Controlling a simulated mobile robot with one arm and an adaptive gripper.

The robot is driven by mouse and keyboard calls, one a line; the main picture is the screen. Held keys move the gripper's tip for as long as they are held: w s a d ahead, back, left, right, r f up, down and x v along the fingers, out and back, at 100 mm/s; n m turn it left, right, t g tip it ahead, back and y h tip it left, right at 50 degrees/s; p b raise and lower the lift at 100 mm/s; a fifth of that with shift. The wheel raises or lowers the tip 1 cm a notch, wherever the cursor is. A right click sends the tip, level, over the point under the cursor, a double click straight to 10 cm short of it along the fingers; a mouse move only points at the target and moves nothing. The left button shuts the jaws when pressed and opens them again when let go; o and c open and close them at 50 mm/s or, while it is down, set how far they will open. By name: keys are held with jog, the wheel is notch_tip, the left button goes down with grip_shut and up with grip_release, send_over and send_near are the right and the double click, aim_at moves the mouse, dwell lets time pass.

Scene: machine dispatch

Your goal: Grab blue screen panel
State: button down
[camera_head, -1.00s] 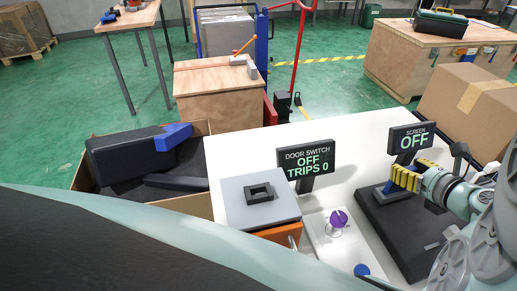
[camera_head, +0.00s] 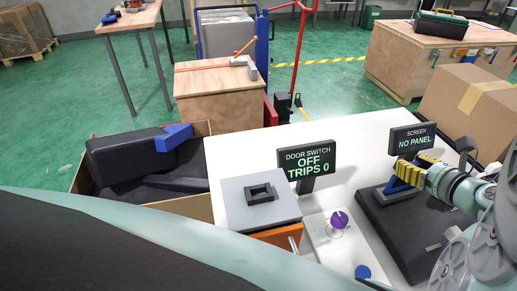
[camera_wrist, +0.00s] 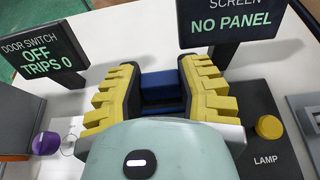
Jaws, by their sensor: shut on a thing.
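My gripper (camera_head: 410,173), with yellow ribbed fingers, is shut on the blue screen panel (camera_head: 396,184). In the wrist view the blue screen panel (camera_wrist: 160,86) shows between the two fingers of my gripper (camera_wrist: 162,80), which hide part of it. The panel is over the black base (camera_head: 404,232); I cannot tell how far it is raised. The screen sign (camera_head: 412,139) behind it reads "NO PANEL".
The door switch sign (camera_head: 306,160) reads "OFF, TRIPS 0". A grey box (camera_head: 233,203), a purple knob (camera_head: 339,219) and a blue button (camera_head: 362,271) are to the left. A yellow lamp button (camera_wrist: 269,127) is right of my gripper. A cardboard box (camera_head: 470,107) stands behind.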

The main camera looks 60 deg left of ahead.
notch_tip(320, 180, up, 2)
jog(key=shift+r, duration=0.1)
jog(key=s+d, duration=0.2)
jog(key=s, duration=0.5)
jog(key=s+d+r, duration=0.1)
jog(key=s+d, duration=0.2)
jog(key=s, duration=0.5)
jog(key=shift+r, duration=0.2)
